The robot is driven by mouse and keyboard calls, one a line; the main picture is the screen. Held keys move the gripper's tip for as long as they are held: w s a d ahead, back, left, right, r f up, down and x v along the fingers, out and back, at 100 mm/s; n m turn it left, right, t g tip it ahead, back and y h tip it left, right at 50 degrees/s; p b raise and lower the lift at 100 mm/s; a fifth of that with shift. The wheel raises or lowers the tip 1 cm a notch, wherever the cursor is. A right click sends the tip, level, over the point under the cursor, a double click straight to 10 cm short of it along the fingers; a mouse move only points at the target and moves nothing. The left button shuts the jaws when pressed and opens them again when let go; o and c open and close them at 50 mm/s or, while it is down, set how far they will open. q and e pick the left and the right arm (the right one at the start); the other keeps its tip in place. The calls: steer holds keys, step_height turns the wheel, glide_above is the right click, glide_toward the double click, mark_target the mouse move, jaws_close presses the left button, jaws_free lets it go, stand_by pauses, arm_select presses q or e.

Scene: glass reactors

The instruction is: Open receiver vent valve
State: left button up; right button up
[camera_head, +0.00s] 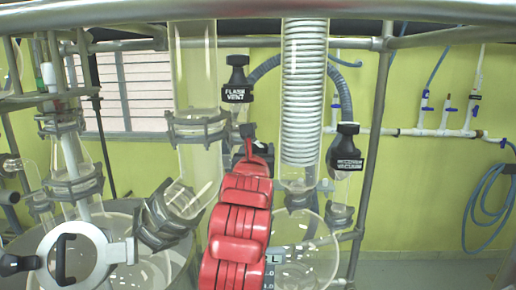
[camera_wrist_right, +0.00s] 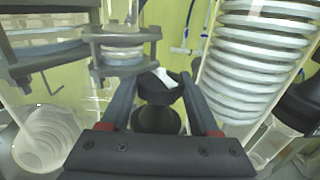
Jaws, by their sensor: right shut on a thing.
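A black valve knob with a small white mark on top (camera_wrist_right: 157,88) stands between the fingers of my right gripper (camera_wrist_right: 162,98) in the right wrist view. The gripper is shut on this knob, with one dark finger on each side. In the head view my red right arm reaches up, and the right gripper (camera_head: 250,148) is at the valve between the glass column and the coil condenser. The arm hides most of that valve, and I cannot read a label on it. My left gripper is out of view.
The black FLASH VENT valve (camera_head: 236,88) is above left of my gripper. The black vacuum valve (camera_head: 346,152) is to the right. The coil condenser (camera_head: 304,95) and the glass column (camera_head: 197,70) stand close on either side. Metal frame posts (camera_head: 377,130) surround the glassware.

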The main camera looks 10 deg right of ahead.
steer(key=shift+d+f+n+y+b, duration=0.15)
steer(key=shift+d+n+y+b, duration=0.1)
steer(key=shift+n+y+b, duration=0.5)
steer(key=shift+n+t+y, duration=0.25)
steer(key=shift+t+y, duration=0.05)
steer(key=shift+y, duration=0.65)
steer(key=shift+n+y, duration=0.6)
steer(key=shift+y, duration=0.2)
steer(key=shift+r+n+y, duration=0.25)
steer(key=shift+n+y, duration=0.25)
steer(key=shift+y, duration=0.3)
steer(key=n+y+p, duration=0.2)
steer(key=y+p, duration=0.1)
steer(key=shift+a+r, duration=0.1)
steer(key=shift+a, duration=0.05)
steer(key=shift+a+n+g+y, duration=0.1)
steer(key=shift+n+g+y, duration=0.2)
steer(key=shift+g+y, duration=0.15)
steer(key=o, duration=1.1)
steer(key=shift+a, duration=0.1)
